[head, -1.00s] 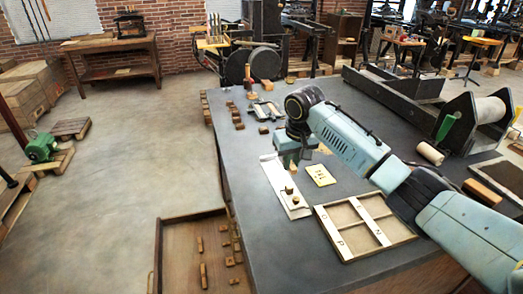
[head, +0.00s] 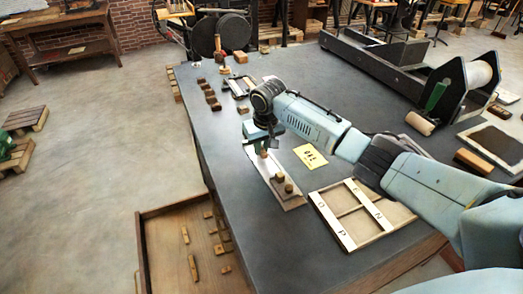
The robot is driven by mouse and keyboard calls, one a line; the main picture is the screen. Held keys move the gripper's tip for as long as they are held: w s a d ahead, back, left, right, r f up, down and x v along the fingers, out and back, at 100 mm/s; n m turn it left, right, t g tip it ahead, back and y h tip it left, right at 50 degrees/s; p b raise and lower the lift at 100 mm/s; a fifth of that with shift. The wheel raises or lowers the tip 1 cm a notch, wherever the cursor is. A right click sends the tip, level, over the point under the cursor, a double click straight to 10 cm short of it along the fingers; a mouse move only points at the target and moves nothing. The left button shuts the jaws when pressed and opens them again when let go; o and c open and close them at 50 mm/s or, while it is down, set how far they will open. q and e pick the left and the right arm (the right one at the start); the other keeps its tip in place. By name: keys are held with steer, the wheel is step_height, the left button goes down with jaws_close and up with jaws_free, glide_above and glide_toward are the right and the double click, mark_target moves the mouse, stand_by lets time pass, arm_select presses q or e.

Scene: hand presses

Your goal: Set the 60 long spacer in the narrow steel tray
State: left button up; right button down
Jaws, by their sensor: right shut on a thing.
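The narrow steel tray (head: 259,167) is a long, pale strip near the left side of the dark table. Two small brownish pieces stand on its near half, one of them a wooden block (head: 280,177). My right gripper (head: 263,150) points down over the tray's far end. It is shut on a small brown wooden piece, taken to be the long spacer (head: 263,154); its number cannot be read. The gripper hides much of it, and I cannot tell whether it touches the tray. My left gripper is not in view.
A yellow card (head: 310,156) with dark figures lies right of the tray. A lettered wooden frame with compartments (head: 331,220) lies nearer. Several wooden blocks (head: 211,99) line the table's left edge. An open drawer (head: 158,250) holds loose pieces.

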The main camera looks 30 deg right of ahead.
mark_target(265, 154)
steer(key=shift+f, duration=0.75)
steer(key=shift+f, duration=0.15)
steer(key=c, duration=1.7)
jaws_free()
steer(key=r, duration=0.4)
steer(key=s+r+p, duration=0.1)
steer(key=r, duration=0.3)
steer(key=s+r, duration=0.1)
steer(key=r, duration=0.3)
steer(key=shift+s, duration=0.15)
steer(key=shift+r+p, duration=0.15)
steer(key=shift+p, duration=0.15)
